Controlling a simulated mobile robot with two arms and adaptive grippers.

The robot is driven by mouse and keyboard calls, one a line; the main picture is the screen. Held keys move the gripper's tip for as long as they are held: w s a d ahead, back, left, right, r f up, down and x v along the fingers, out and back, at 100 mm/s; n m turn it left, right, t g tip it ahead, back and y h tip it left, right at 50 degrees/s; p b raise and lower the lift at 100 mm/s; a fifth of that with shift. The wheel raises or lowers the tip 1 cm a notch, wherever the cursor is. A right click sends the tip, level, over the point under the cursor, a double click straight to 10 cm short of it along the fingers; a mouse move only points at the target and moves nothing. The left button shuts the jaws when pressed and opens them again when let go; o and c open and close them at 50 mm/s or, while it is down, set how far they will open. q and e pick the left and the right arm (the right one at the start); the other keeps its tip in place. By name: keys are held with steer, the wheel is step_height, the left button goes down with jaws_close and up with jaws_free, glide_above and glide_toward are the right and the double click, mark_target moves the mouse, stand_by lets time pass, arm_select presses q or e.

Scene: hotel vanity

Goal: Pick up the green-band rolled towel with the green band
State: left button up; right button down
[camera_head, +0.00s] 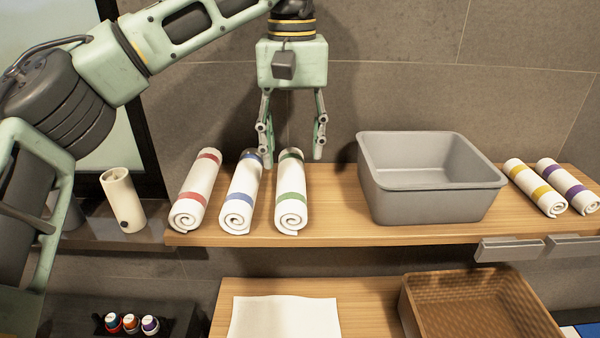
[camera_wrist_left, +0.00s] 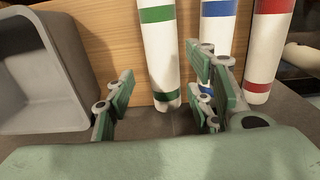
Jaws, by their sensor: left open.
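The green-band rolled towel (camera_head: 291,190) is white with green bands and lies on the wooden shelf, rightmost of three rolls in the head view. In the left wrist view the same green-band towel (camera_wrist_left: 160,50) shows between the fingers. My left gripper (camera_head: 293,160) is open and empty, pointing down near the towel's far end. Its fingers, also in the left wrist view (camera_wrist_left: 158,105), stand to either side of the towel's end without visibly closing on it. The left finger overlaps the far end of the blue-band towel (camera_head: 240,195) in the head view. My right gripper is not in view.
A red-band towel (camera_head: 195,195) lies at the left. A grey bin (camera_head: 430,200) stands right of the green-band towel, with a gap of bare shelf between. Yellow-band (camera_head: 537,190) and purple-band (camera_head: 567,188) towels lie farther right. A tiled wall (camera_head: 400,90) is close behind.

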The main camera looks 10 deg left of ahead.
mark_target(292, 170)
arm_select(q)
steer(key=shift+s+f, duration=0.2)
steer(key=shift+f, duration=0.75)
step_height(292, 170, down, 4)
steer(key=shift+a+f+p, duration=0.15)
steer(key=shift+f+p, duration=0.1)
steer(key=shift+p, duration=1)
steer(key=shift+f, duration=0.3)
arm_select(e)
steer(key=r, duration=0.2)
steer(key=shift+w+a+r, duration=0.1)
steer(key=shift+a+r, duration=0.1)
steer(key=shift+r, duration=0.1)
arm_select(q)
steer(key=shift+c, duration=0.4)
steer(key=c, duration=0.8)
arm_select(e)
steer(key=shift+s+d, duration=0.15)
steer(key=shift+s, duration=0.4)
